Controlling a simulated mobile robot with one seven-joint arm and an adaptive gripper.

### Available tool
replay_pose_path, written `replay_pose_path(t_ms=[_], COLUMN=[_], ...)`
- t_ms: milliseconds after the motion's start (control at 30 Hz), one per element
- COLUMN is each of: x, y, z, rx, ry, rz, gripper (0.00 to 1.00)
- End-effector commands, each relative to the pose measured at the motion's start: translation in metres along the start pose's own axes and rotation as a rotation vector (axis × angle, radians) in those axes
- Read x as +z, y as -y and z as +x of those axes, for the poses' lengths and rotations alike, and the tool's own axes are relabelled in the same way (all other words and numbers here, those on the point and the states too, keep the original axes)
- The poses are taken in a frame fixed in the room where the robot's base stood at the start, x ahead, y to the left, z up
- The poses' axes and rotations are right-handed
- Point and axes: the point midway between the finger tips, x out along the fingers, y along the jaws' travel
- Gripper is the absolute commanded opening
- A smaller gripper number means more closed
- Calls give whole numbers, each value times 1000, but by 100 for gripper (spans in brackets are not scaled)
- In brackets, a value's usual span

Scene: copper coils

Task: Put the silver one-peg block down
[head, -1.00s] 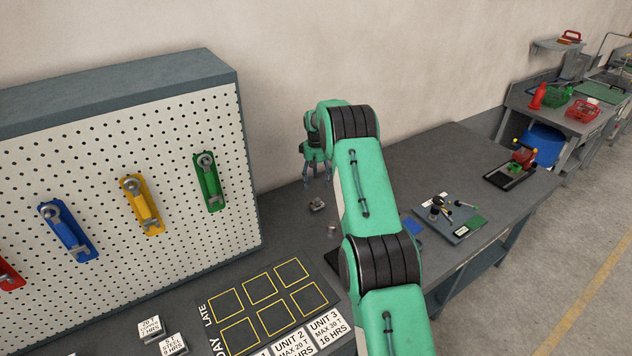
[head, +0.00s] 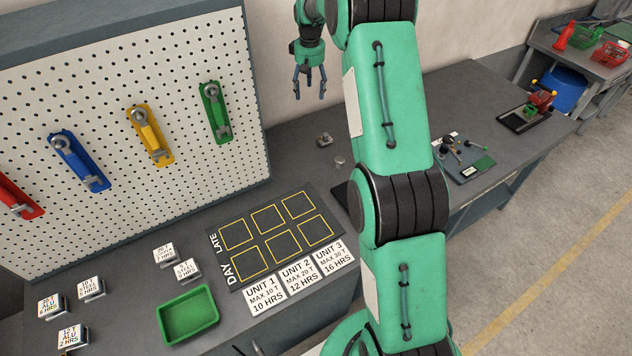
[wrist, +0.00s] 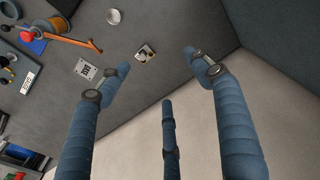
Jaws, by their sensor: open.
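A small silver block (head: 325,139), which looks like the one-peg block, rests on the grey bench near the wall, right of the pegboard. It also shows in the wrist view (wrist: 146,53), beyond my fingertips. Its peg is too small to make out clearly. My gripper (head: 310,96) hangs with its fingers down, above and left of the block in the head view. Its fingers are spread, with nothing between them. The block is apart from the fingers.
A small round metal piece (head: 340,161) stands near the block. The pegboard (head: 160,95) with hanging wrenches rises at left. A black board with yellow squares (head: 253,236), a green tray (head: 188,315) and several labelled blocks lie in front. Bare bench surrounds the silver block.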

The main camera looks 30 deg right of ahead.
Motion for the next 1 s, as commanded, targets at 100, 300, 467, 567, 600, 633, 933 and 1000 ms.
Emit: replay_pose_path(t_ms=[100,300,467,567,600,633,933,1000], x=[13,39,65,82,90,95,158,174], y=[21,54,81,97,104,108,154,164], z=[-39,-92,-131,-153,-161,-168,-222,-232], rx=[6,13,17,20,20,21,23,23], ry=[-22,-54,-81,-98,-104,-109,-160,-172], rz=[1,3,4,7,7,7,12,13], gripper=[65,65,65,65,65,65,65,65])
